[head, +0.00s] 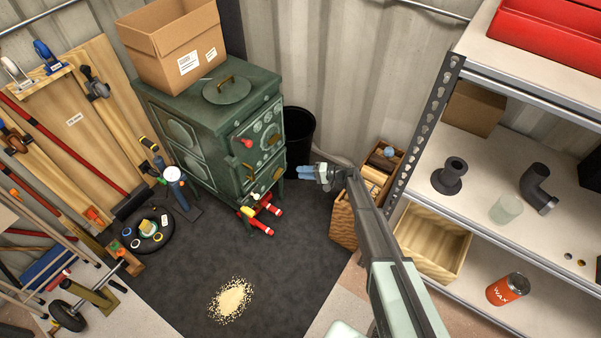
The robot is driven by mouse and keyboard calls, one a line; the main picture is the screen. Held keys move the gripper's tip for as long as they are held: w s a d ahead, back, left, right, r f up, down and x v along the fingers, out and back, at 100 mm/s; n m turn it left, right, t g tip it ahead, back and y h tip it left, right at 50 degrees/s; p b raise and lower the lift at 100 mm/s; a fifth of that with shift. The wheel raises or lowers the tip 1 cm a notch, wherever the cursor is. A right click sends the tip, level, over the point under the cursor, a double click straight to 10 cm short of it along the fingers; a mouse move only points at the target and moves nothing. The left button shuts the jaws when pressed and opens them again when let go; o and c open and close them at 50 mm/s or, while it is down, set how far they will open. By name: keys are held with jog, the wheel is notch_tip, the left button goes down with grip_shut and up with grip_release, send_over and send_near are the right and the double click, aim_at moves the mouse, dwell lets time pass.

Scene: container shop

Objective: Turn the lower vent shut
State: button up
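The dark green stove (205,135) stands at the back, with its front turned to the right. I see nothing held.
A black bucket (298,130) stands behind my gripper, and a wooden crate (343,220) is under my arm. Shelving (480,165) fills the right. A cardboard box (172,45) sits on the stove. Spilled pellets (232,300) lie on the dark mat.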

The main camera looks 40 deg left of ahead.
jog(key=shift+f+v, duration=0.2)
jog(key=shift+v, duration=1.2)
jog(key=shift+f+v, duration=0.25)
jog(key=shift+v, duration=1.1)
jog(key=shift+d, duration=0.15)
jog(key=n+g+h, duration=0.3)
jog(key=n+h, duration=0.1)
jog(key=n, duration=0.3)
send_near(277, 174)
jog(key=x, duration=0.8)
jog(key=shift+f, duration=0.25)
jog(key=shift+c, duration=0.3)
